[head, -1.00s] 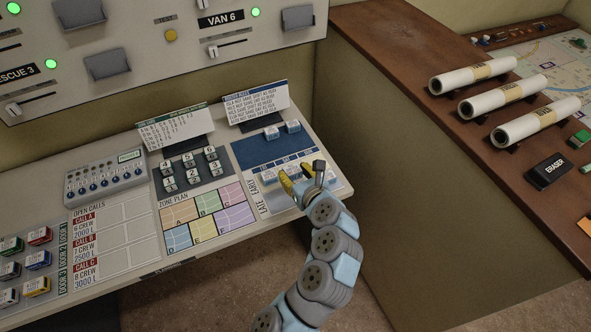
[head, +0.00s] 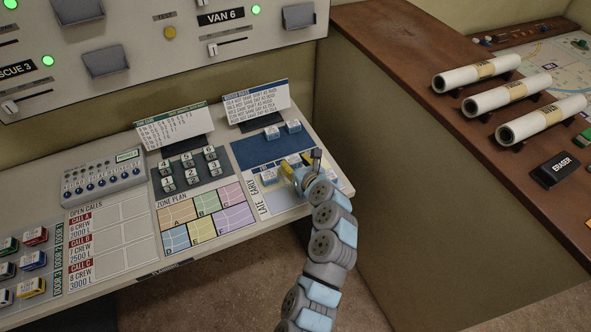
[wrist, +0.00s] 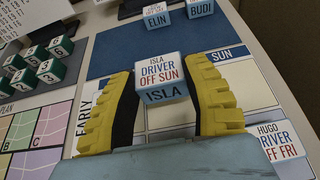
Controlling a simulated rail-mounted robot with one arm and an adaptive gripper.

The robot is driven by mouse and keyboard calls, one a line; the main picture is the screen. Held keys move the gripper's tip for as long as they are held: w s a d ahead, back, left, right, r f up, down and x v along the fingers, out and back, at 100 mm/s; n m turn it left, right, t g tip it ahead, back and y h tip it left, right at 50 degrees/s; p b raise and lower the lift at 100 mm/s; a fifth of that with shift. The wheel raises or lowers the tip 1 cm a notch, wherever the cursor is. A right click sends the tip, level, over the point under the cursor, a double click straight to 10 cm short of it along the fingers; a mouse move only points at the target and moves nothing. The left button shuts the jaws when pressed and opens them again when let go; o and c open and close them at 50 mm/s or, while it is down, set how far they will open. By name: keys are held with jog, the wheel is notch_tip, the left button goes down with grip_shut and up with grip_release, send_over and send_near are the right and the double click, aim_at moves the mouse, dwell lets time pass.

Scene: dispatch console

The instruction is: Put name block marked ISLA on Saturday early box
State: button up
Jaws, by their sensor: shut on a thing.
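The name block marked ISLA (wrist: 161,75) is a white and blue block reading "DRIVER OFF SUN". My gripper (wrist: 165,100) is shut on it, with one yellow finger on each side. In the head view my gripper (head: 293,168) is over the roster board (head: 275,199), near its top row of boxes. In the wrist view the EARLY label (wrist: 85,105) is left of the fingers and the SUN heading (wrist: 229,55) is to the upper right. The fingers and block hide the boxes and heading between them, so I cannot tell whether the block touches the board.
A HUGO block (wrist: 281,143) stands right of the right finger. The ELIN (wrist: 156,16) and BUDI (wrist: 200,8) blocks stand at the back of the dark blue strip (wrist: 110,57). Numbered green blocks (wrist: 50,70) are to the left. A roster rules card (head: 256,102) stands behind.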

aim_at(295, 169)
jog(key=shift+w+f, duration=0.4)
jog(key=shift+f, duration=0.05)
notch_tip(295, 169, down, 3)
jog(key=shift+s+f+b, duration=0.1)
jog(key=shift+b, duration=0.6)
jog(key=o, duration=1)
